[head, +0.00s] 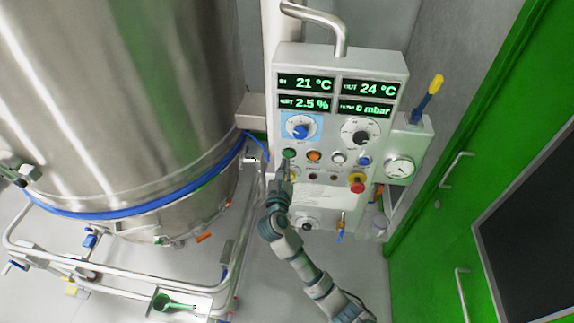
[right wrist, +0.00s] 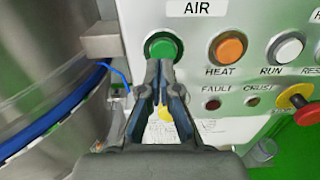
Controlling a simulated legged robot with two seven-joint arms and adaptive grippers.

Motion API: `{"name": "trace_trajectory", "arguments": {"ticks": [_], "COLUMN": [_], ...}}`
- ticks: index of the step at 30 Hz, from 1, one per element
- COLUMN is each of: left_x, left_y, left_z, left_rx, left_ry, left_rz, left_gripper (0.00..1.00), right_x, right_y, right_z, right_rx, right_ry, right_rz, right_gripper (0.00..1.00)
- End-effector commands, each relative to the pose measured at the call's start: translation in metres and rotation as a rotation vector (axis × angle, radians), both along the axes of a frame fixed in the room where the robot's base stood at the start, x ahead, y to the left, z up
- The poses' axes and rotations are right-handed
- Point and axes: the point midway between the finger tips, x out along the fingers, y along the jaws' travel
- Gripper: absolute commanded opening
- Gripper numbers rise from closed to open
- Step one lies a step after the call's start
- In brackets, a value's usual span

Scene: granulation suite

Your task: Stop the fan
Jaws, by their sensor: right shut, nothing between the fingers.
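The control panel (head: 330,185) is a pale upright box on a post. Its green button (head: 288,154) sits at the left end of the button row. In the right wrist view the green button (right wrist: 162,44) is under an AIR label (right wrist: 197,8). My right gripper (head: 287,166) is shut and empty, pointing at the panel. In the right wrist view its fingertips (right wrist: 160,66) overlap the green button's lower edge; I cannot tell whether they touch it. The displays (head: 359,108) read 21 °C, 24 °C, 2.5 % and 0 mbar. My left gripper is not in view.
The orange HEAT button (right wrist: 229,47) and white RUN button (right wrist: 286,48) are to the right. A red-and-yellow mushroom button (head: 357,183) is lower right. A large steel vessel (head: 120,100) stands left, with a pipe frame (head: 130,283) below. Green doors (head: 450,150) are at right.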

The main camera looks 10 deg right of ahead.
Motion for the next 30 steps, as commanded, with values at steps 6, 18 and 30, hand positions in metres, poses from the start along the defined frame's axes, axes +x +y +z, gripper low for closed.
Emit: {"name": "trace_trajectory", "arguments": {"ticks": [6,18,30], "left_x": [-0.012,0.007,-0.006], "left_y": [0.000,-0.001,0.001], "left_z": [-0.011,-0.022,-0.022], "left_rx": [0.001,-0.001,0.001], "left_ry": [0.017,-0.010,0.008], "left_rz": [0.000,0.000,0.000], "left_gripper": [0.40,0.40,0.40], "right_x": [-0.040,-0.094,-0.096], "right_y": [0.017,0.031,0.030], "right_z": [-0.004,-0.001,-0.001], "right_rx": [0.003,0.000,0.001], "right_ry": [0.003,0.002,0.003], "right_rz": [0.004,0.002,0.002], "right_gripper": [0.00,0.00,0.00]}}
